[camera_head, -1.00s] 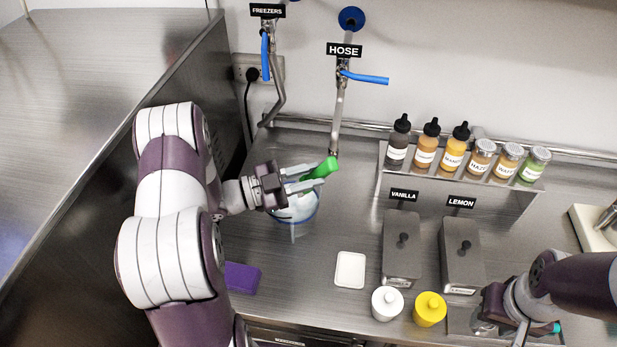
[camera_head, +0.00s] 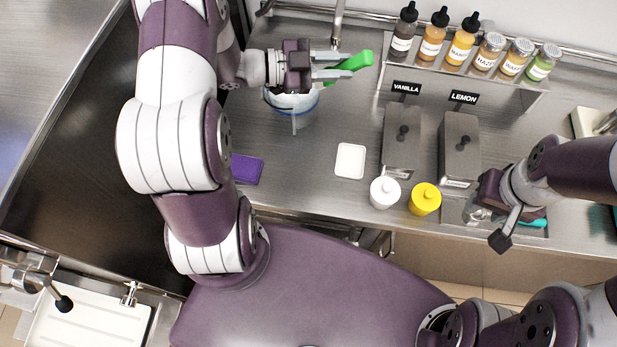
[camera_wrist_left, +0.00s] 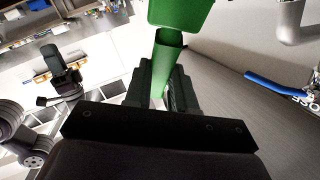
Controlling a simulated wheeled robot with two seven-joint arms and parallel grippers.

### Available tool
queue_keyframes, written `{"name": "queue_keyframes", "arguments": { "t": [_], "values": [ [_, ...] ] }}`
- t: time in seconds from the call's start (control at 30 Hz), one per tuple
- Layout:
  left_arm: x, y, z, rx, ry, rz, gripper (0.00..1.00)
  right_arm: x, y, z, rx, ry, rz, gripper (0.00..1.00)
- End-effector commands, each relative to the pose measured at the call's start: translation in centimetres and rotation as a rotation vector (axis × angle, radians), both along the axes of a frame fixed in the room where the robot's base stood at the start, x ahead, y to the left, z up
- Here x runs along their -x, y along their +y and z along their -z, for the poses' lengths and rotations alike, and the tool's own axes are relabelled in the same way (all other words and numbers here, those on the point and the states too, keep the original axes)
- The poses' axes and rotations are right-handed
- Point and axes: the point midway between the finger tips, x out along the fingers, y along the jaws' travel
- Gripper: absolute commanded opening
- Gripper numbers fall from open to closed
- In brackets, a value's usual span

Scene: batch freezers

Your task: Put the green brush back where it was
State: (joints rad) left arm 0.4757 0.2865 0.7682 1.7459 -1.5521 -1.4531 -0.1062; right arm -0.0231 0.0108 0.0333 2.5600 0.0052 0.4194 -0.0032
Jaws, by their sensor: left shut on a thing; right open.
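The green brush (camera_head: 355,61) is held by my left gripper (camera_head: 335,67), which is shut on it over the back left of the counter. In the left wrist view the green brush (camera_wrist_left: 168,48) stands out between the fingers, with its wide green part at the top edge. A clear container with a blue rim (camera_head: 292,103) is below the left gripper and partly hidden by it. My right gripper (camera_head: 490,215) is open at the counter's front right, near a metal tray holding a teal-handled thing (camera_head: 532,223); its fingers are partly hidden.
A shelf (camera_head: 460,82) of bottles and jars stands at the back. Two metal lidded bins, Vanilla (camera_head: 397,150) and Lemon (camera_head: 459,155), are before it. White (camera_head: 385,192) and yellow (camera_head: 425,199) tubs, a white square (camera_head: 350,160) and a purple sponge (camera_head: 247,169) lie near the front.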

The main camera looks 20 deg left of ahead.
Motion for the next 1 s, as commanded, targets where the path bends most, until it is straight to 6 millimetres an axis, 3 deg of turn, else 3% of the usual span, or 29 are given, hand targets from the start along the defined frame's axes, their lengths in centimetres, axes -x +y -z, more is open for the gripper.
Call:
{"name": "queue_keyframes", "arguments": {
  "t": [0.1, 0.3, 0.53, 0.67, 0.77, 1.0],
  "values": [
    [0.9, -5.7, -1.0, -0.084, 0.056, 0.131, 0.00, 0.0, 0.0, -0.4, 0.000, 0.000, 0.000, 0.43],
    [3.6, -14.9, 0.7, -0.239, 0.154, 0.277, 0.00, 0.0, 0.0, -0.7, 0.000, 0.000, 0.000, 0.43],
    [8.2, -21.6, 4.8, -0.411, 0.249, 0.332, 0.00, 0.0, 0.0, -1.1, 0.000, 0.000, 0.000, 0.43],
    [11.1, -23.1, 7.8, -0.508, 0.314, 0.314, 0.00, 0.0, 0.0, -1.3, 0.000, 0.000, 0.000, 0.43],
    [13.2, -22.8, 10.3, -0.582, 0.375, 0.272, 0.00, 0.0, 0.0, -1.4, 0.000, 0.000, 0.000, 0.43],
    [15.3, -17.4, 15.0, -0.709, 0.560, 0.077, 0.00, 0.0, 0.0, -1.4, 0.000, 0.000, 0.000, 0.43]
  ]
}}
